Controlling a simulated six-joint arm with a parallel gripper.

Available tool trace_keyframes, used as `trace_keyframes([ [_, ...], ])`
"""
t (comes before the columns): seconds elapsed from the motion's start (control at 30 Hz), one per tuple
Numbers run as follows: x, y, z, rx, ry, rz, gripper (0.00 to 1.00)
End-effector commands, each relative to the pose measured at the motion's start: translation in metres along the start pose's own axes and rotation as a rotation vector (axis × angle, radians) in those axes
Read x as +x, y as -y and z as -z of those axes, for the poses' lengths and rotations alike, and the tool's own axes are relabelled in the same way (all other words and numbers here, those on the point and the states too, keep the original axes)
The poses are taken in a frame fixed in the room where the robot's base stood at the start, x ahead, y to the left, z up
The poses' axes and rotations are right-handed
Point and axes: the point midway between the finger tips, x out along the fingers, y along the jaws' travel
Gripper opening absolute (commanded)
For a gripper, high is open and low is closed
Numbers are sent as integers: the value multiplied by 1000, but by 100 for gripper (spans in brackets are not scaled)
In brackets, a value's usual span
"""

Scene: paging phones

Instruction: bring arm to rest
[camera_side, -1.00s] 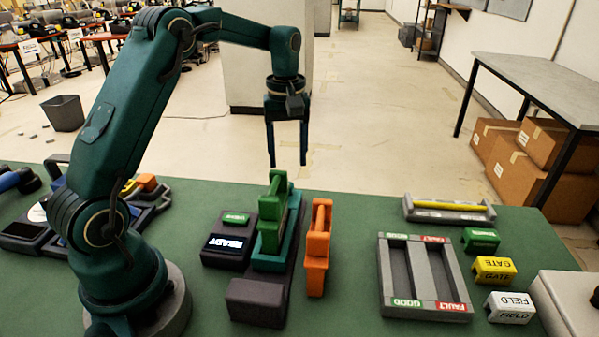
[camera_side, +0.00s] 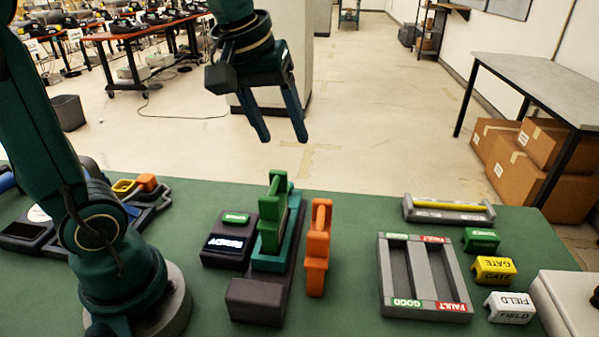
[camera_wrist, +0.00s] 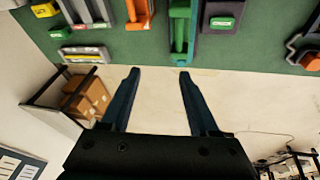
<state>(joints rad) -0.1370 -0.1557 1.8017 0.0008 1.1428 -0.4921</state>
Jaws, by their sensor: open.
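My gripper (camera_side: 279,138) is open and empty, raised high above the green table (camera_side: 350,270) in the side view. Its two dark blue fingers stand apart, tilted a little; they also show in the wrist view (camera_wrist: 157,72) with nothing between them. A green handset (camera_side: 272,215) sits in a teal cradle on a dark base with a lit display (camera_side: 226,246). An orange handset (camera_side: 317,250) stands on the table just right of that base, apart from my gripper.
A grey tray marked GOOD and FAULT (camera_side: 385,270) has two empty slots. Right of it are green (camera_side: 481,240), yellow (camera_side: 495,269) and white (camera_side: 510,307) labelled blocks. A grey holder with a yellow bar (camera_side: 449,215) lies behind. A dark tray with parts sits at left.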

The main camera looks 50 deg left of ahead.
Motion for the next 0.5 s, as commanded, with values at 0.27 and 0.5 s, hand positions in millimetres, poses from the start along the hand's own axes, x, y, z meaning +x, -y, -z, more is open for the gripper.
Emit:
trace_keyframes([
  [0.27,-14,16,-71,303,-100,-87,61],
  [0.5,8,35,-112,531,-123,-98,61],
])
